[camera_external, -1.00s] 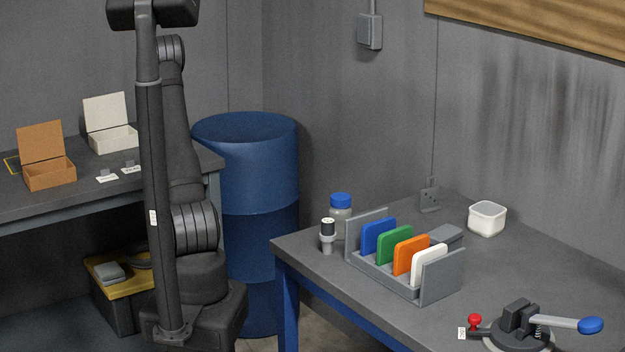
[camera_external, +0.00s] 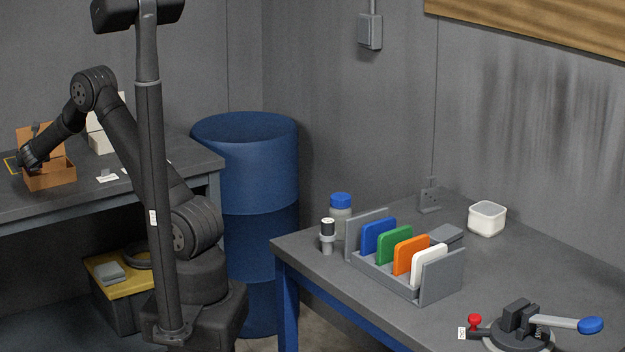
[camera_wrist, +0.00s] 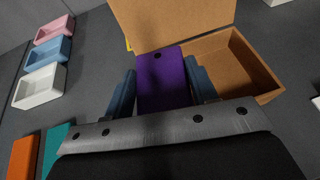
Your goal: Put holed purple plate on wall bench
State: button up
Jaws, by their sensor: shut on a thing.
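The purple plate (camera_wrist: 163,85) with small dark holes shows in the wrist view, upright in the picture between the two blue-grey fingers. My gripper (camera_wrist: 162,88) is shut on it. In the external view my gripper (camera_external: 27,160) is over the left-hand bench (camera_external: 90,200), beside the open brown box (camera_external: 50,178); the plate cannot be made out there. In the wrist view the plate is just left of the brown box (camera_wrist: 262,62). I cannot tell whether the plate touches the bench.
Pink (camera_wrist: 54,29), blue (camera_wrist: 50,53) and white (camera_wrist: 39,86) trays stand left in the wrist view, with orange (camera_wrist: 24,156) and teal (camera_wrist: 58,138) pieces below. A blue drum (camera_external: 246,165) stands between the benches. The right-hand bench (camera_external: 390,320) holds a plate rack (camera_external: 440,280).

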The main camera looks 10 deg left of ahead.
jog(key=n+g+y, duration=0.1)
jog(key=y, duration=0.1)
send_over(4, 197)
jog(key=w, duration=0.1)
jog(key=shift+n, duration=0.3)
jog(key=shift+s+a+f, duration=0.1)
jog(key=shift+s+f, duration=0.05)
jog(key=shift+f, duration=1.45)
jog(key=shift+s+a+f, duration=0.1)
jog(key=shift+s+f, duration=0.05)
jog(key=shift+f, duration=1.4)
jog(key=shift+f, duration=0.55)
jog(key=o, duration=1.3)
jog(key=shift+s+d, duration=0.1)
jog(key=v, duration=1.7)
jog(key=shift+r, duration=0.3)
